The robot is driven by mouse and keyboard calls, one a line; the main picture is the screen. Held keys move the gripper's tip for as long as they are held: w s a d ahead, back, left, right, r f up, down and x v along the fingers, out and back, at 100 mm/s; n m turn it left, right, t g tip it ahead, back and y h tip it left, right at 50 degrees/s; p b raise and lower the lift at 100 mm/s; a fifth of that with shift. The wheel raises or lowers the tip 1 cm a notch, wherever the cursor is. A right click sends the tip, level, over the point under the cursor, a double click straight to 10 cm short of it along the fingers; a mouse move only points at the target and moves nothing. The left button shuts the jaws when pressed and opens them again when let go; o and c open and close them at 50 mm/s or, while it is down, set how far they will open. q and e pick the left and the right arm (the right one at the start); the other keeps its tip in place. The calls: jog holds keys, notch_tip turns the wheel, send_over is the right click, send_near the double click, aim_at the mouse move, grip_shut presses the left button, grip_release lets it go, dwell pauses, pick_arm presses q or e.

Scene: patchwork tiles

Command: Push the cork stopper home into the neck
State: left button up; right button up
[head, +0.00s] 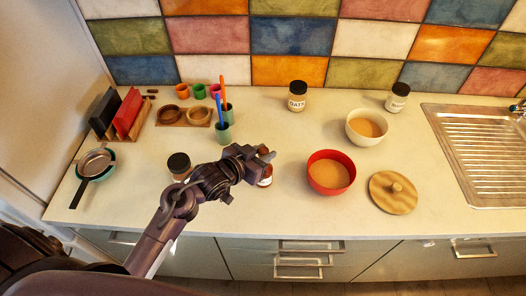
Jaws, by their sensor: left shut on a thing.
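My left gripper (262,157) reaches in from the left over the counter. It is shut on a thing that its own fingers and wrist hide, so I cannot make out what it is. A small reddish-brown container with a pale label (265,179) shows just below the fingers. Its top is hidden behind the gripper, and I cannot tell whether the two touch. I cannot make out the cork stopper or an open neck. My right gripper is not in view.
A dark-lidded jar (179,163) stands beside my left arm. A red bowl (330,187), a wooden lid (393,206), a cream bowl (366,141) and an oats jar (297,96) stand to the right. A green cup with pens (223,133) is behind. The sink's drainer (480,150) is far right.

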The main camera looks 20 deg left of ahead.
pick_arm(q)
jog(key=shift+f+b, duration=0.5)
jog(key=shift+f, duration=0.7)
jog(key=o, duration=1)
jog(key=shift+s, duration=0.1)
jog(key=b+v, duration=0.2)
jog(key=v, duration=0.5)
jog(key=shift+s+r, duration=0.2)
jog(key=shift+s, duration=0.05)
jog(key=shift+a, duration=0.1)
